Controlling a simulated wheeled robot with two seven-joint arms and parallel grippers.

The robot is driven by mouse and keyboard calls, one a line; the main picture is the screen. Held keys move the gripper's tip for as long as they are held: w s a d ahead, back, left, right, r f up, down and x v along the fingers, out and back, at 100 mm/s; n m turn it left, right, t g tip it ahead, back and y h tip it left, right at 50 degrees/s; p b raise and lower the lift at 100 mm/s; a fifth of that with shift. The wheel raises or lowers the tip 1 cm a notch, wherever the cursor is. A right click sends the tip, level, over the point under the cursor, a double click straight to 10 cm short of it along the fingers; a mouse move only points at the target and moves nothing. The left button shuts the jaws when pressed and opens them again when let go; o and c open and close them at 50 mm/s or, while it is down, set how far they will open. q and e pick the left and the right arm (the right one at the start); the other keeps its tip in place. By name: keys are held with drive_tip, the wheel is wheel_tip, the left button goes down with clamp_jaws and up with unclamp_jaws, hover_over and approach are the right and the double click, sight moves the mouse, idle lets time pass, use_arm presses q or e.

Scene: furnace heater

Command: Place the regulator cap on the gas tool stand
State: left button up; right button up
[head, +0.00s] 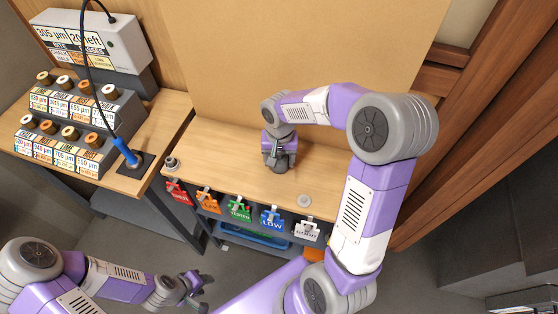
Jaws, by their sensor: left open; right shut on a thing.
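My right gripper (278,163) points down over the middle of the wooden-topped bench with coloured tags on its front, which looks like the gas tool stand (230,165). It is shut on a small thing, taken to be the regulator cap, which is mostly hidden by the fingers. I cannot tell whether that thing touches the wood. My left gripper (197,286) is open and empty, low at the bottom, in front of the bench and apart from it.
A small grey round piece (304,200) sits at the bench's front right, and a grey ringed fitting (171,163) at its left end. Several coloured tags (239,208) hang along the front. A left table (120,178) holds labelled racks (75,145) and a blue-handled corded tool (126,152).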

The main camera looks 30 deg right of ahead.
drive_tip(key=shift+f, duration=0.25)
drive_tip(key=shift+f, duration=0.15)
drive_tip(key=o, duration=1.2)
drive_tip(key=shift+r, duration=0.3)
wheel_tip(320, 180, up, 12)
drive_tip(key=p, duration=0.2)
drive_tip(key=shift+f+p, duration=0.15)
drive_tip(key=shift+p, duration=0.2)
